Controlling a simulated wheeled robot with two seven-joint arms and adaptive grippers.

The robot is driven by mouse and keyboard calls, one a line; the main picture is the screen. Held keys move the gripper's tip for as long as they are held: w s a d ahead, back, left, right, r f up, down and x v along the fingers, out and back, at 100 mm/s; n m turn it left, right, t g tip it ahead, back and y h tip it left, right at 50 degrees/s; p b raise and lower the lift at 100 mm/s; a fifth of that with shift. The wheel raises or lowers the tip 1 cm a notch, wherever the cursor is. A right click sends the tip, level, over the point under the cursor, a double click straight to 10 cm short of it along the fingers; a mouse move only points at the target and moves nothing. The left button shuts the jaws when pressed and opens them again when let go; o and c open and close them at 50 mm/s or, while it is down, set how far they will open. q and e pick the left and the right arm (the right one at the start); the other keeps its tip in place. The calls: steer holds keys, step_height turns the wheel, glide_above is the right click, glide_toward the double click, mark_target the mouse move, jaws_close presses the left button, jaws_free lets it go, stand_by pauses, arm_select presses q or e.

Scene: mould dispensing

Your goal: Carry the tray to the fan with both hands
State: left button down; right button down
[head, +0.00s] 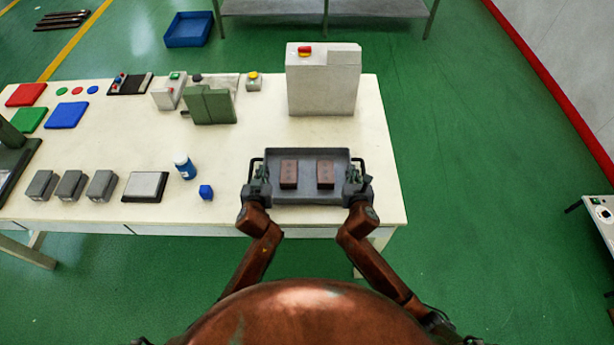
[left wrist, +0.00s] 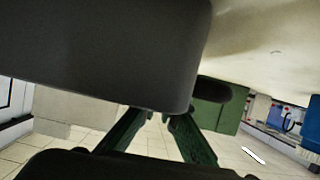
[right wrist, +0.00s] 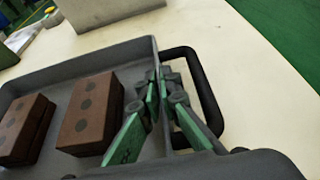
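The grey tray (head: 310,199) is at the right part of the table's near edge and carries two brown moulds (head: 289,174) (head: 325,174). It has a dark handle at each end. My left gripper (head: 261,182) is at the left end, shut on the tray; its fingertips (left wrist: 157,113) run up to a dark edge that hides them partly. My right gripper (head: 354,182) is shut on the tray's right wall beside the handle (right wrist: 213,95); its green fingers (right wrist: 162,88) straddle the wall. I cannot make out a fan for certain.
A white box with a red button (head: 322,85) stands behind the tray on the table (head: 240,215). Green floor is free to the right; another table (head: 600,212) stands there.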

stand_by(0.5)
